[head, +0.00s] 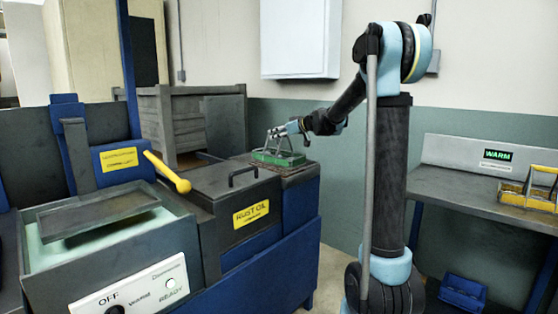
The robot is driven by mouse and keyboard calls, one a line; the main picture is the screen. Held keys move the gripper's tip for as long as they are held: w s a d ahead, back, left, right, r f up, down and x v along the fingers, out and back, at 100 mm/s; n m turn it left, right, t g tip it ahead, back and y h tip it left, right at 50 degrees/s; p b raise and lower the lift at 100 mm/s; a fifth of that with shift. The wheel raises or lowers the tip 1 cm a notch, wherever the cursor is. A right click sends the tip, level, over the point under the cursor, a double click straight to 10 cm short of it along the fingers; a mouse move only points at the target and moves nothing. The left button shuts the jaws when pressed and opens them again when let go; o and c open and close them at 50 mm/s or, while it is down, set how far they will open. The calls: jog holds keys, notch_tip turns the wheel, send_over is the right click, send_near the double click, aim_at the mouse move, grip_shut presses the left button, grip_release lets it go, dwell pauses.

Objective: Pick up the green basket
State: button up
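The green basket (278,158) sits upright on the dark surface at the right end of the blue machine in the head view. It is low, with a grey handle frame rising above its green rim. My gripper (292,129) reaches in from the right, at the height of the top of the handle. It overlaps the handle in the picture. It is too small to tell whether the fingers touch the handle or are closed on it.
Left of the basket is a closed lid (232,184) labelled RUST OIL. A tilted tray (98,213) is over the front tank. A grey crate-like box (180,125) stands behind. At right, a yellow basket (528,195) sits on a bench; a blue bin (463,292) is below.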

grip_shut()
jog(key=shift+r, duration=0.1)
